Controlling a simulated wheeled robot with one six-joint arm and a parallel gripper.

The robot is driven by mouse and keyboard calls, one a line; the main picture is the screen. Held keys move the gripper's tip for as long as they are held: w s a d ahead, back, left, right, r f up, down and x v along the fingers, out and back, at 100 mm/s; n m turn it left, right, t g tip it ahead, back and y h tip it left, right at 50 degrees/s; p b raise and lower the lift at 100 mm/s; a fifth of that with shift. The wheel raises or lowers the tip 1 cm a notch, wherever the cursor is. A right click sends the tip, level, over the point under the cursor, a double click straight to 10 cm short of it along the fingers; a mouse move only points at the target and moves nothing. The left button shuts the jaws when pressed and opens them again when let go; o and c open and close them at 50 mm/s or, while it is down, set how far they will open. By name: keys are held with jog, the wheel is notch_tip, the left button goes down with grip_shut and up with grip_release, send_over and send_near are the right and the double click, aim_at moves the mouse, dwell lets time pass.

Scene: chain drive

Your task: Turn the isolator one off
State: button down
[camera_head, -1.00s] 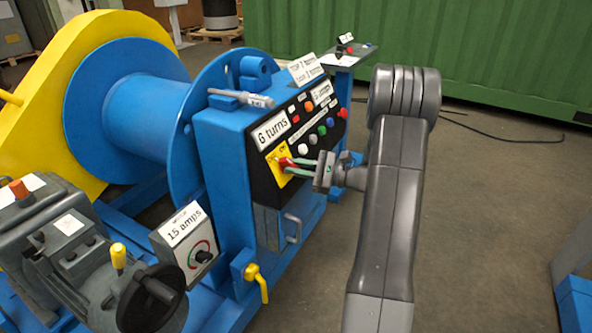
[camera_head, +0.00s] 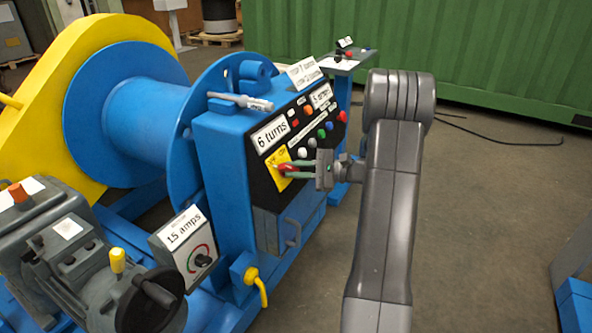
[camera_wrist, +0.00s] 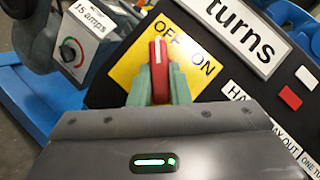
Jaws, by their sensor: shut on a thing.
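The isolator is a red rotary handle (camera_wrist: 158,72) on a yellow plate (camera_wrist: 130,69) marked OFF at upper left and ON at right. In the head view my gripper (camera_head: 291,170) reaches the yellow plate (camera_head: 277,158) from the right. The fingers partly hide the red handle (camera_head: 284,169) there.
The blue cabinet's black panel carries several coloured buttons (camera_head: 321,133) and a "6 turns" label (camera_head: 270,134). Open floor (camera_head: 480,220) lies to the right.

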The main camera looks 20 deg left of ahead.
jog(key=c, duration=1.4)
grip_release()
jog(key=shift+o, duration=0.2)
jog(key=shift+d, duration=0.1)
jog(key=p+v, duration=0.3)
jog(key=v, duration=1)
jog(key=shift+d, duration=0.3)
jog(key=shift+w+a, duration=0.1)
jog(key=b+x, duration=0.3)
jog(key=x, duration=1)
jog(key=shift+a, duration=0.35)
jog(key=shift+d, duration=0.15)
